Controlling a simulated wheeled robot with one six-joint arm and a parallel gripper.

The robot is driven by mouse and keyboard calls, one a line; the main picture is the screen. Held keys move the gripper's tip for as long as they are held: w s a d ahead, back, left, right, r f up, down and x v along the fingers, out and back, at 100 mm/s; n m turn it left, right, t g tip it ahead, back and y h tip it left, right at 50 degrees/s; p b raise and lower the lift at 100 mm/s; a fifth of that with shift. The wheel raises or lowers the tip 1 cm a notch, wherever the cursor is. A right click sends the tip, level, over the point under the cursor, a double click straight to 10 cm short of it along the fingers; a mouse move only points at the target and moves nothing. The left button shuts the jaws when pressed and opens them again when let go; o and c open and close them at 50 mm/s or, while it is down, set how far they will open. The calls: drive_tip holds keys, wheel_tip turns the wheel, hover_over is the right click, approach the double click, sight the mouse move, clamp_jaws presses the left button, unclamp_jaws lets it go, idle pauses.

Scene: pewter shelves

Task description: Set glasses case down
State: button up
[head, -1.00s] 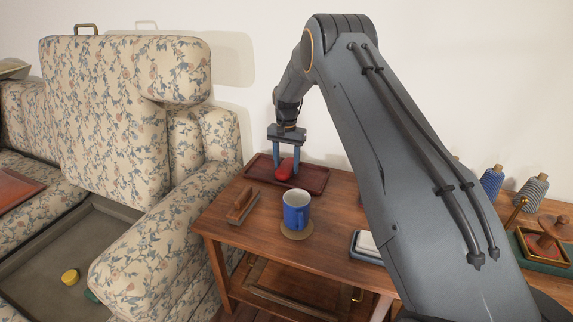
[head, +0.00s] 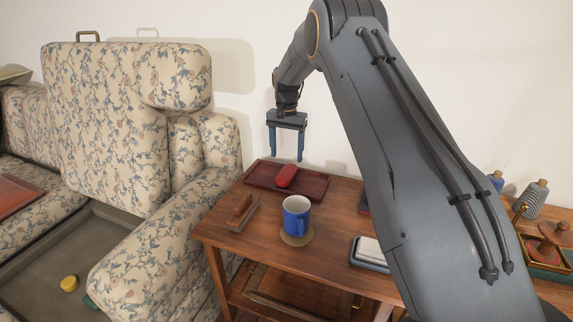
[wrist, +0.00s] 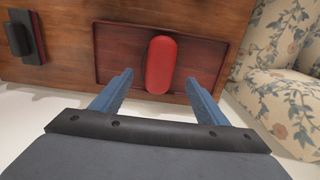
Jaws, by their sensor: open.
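The red glasses case (head: 286,175) lies in the dark wooden tray (head: 316,189) at the back of the side table. My gripper (head: 286,157) is open and empty above the tray, with its blue fingers apart and clear of the case. In the wrist view the case (wrist: 160,64) lies flat on the tray (wrist: 118,55), beyond and between the open fingertips (wrist: 160,82).
A blue mug (head: 296,218) stands on a round coaster on the wooden side table (head: 262,233). A brown wooden-handled object (head: 241,211) lies to its left. A floral armchair (head: 105,120) stands left of the table. Thread spools (head: 533,199) stand at the right.

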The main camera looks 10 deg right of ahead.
drive_tip(key=s+a+r+n, duration=0.2)
drive_tip(key=s+a+r, duration=0.2)
drive_tip(key=s+r, duration=0.5)
drive_tip(key=s+a+r+n, duration=0.3)
drive_tip(key=s+r, duration=0.3)
drive_tip(key=s, duration=0.7)
drive_tip(key=s+f+n, duration=0.2)
drive_tip(key=s+n, duration=0.1)
drive_tip(key=s, duration=2.3)
drive_tip(key=shift+a+f+n, duration=0.15)
drive_tip(key=shift+f+n, duration=0.25)
